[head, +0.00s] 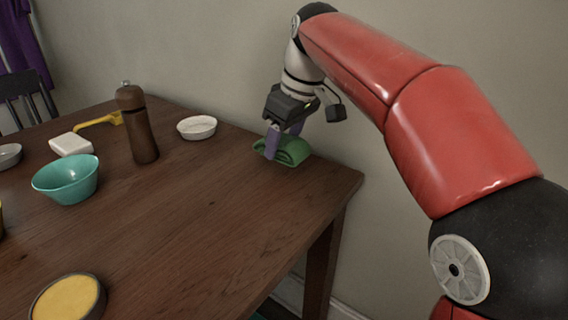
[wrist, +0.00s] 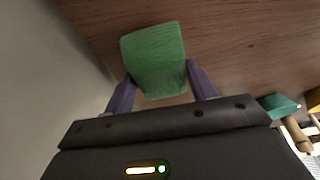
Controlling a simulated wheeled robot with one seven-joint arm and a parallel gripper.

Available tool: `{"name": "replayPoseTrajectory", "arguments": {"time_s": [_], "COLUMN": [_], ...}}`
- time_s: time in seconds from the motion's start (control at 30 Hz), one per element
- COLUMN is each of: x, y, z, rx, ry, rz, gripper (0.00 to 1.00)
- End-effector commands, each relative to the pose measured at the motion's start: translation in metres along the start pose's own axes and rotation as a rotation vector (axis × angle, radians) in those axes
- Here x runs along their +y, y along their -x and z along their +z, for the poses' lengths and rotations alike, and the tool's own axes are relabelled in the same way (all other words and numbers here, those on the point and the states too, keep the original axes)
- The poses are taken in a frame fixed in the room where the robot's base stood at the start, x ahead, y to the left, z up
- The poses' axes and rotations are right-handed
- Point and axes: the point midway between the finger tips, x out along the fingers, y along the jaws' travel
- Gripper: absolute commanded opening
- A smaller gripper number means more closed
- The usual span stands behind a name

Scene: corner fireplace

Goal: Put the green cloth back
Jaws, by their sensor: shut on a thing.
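The green cloth (head: 292,150) is a folded bundle at the back right corner of the wooden table, close to the wall. My gripper (head: 280,146) is above it with its purple fingers pointing down, shut on the cloth. In the wrist view the green cloth (wrist: 155,62) sits between the two purple fingers (wrist: 158,88), one against each side. The cloth is at or just above the tabletop; I cannot tell whether it touches the wood.
The table's right front area is clear. The wall is close behind.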

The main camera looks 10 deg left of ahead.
Motion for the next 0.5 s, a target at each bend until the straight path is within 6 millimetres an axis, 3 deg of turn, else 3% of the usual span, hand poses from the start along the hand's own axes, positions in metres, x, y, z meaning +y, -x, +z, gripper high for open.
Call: {"name": "replayPoseTrajectory", "arguments": {"time_s": [0.3, 0.5], "x": [-0.001, 0.000], "y": [-0.036, -0.039], "z": [0.011, 0.012], "rx": [-0.001, 0.001], "ry": [0.000, 0.000], "rz": [-0.002, 0.000], "gripper": [0.38, 0.38]}}
